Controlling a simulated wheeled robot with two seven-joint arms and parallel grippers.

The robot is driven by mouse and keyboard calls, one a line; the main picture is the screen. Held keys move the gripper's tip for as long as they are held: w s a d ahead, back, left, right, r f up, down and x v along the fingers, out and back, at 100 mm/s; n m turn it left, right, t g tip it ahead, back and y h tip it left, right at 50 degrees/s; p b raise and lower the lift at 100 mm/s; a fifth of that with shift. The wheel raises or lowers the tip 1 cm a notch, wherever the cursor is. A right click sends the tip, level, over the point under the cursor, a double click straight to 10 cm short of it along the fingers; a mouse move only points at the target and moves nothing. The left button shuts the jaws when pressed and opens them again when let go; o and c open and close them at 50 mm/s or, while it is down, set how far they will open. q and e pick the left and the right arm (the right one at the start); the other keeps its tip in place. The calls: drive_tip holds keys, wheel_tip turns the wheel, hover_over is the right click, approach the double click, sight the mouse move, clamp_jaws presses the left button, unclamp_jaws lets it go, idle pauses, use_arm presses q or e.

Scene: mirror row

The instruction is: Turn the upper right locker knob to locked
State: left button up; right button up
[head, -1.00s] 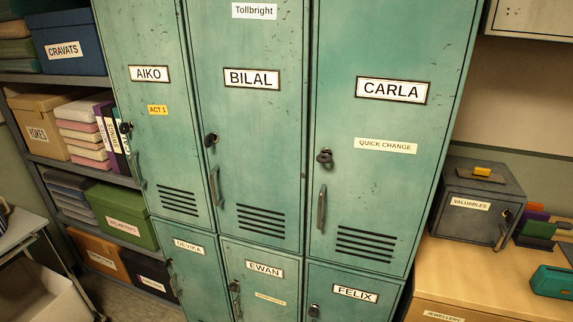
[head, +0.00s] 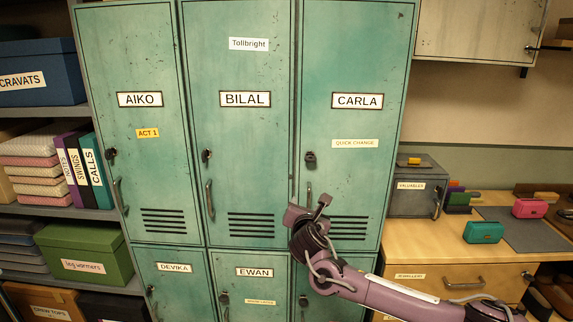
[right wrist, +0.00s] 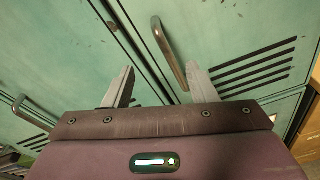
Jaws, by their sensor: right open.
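The upper right locker, labelled CARLA (head: 357,101), is a green metal door with a dark knob (head: 310,159) at its left side. A bar handle (head: 309,190) hangs below the knob. My right gripper (head: 309,207) is in front of the lower part of this door, below the knob and apart from it. In the right wrist view its two grey fingers (right wrist: 158,72) are spread and empty, with the bar handle (right wrist: 168,52) showing between them. The knob is not visible in that view. Its exact setting is too small to tell. My left gripper is out of view.
Lockers AIKO (head: 140,99) and BILAL (head: 245,99) stand to the left, with EWAN (head: 254,272) below. A grey valuables box (head: 415,197) and a wooden drawer unit (head: 460,250) stand close on the right. Shelves with a green box (head: 84,252) are at the left.

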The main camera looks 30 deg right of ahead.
sight(311, 160)
wheel_tip(311, 160, up, 13)
drive_tip(key=s+n+t+h, duration=0.1)
drive_tip(key=s+n, duration=0.1)
drive_tip(key=n, duration=0.2)
drive_tip(key=shift+f+p+x, duration=0.15)
drive_tip(key=shift+p+x, duration=0.9)
drive_tip(key=shift+x, duration=0.65)
drive_tip(key=shift+f+p+x, duration=0.15)
drive_tip(key=shift+p+x, duration=0.85)
drive_tip(key=shift+x, duration=0.7)
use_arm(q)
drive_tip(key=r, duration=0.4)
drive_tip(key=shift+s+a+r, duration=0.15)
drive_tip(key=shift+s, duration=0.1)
use_arm(e)
drive_tip(key=shift+f, duration=0.1)
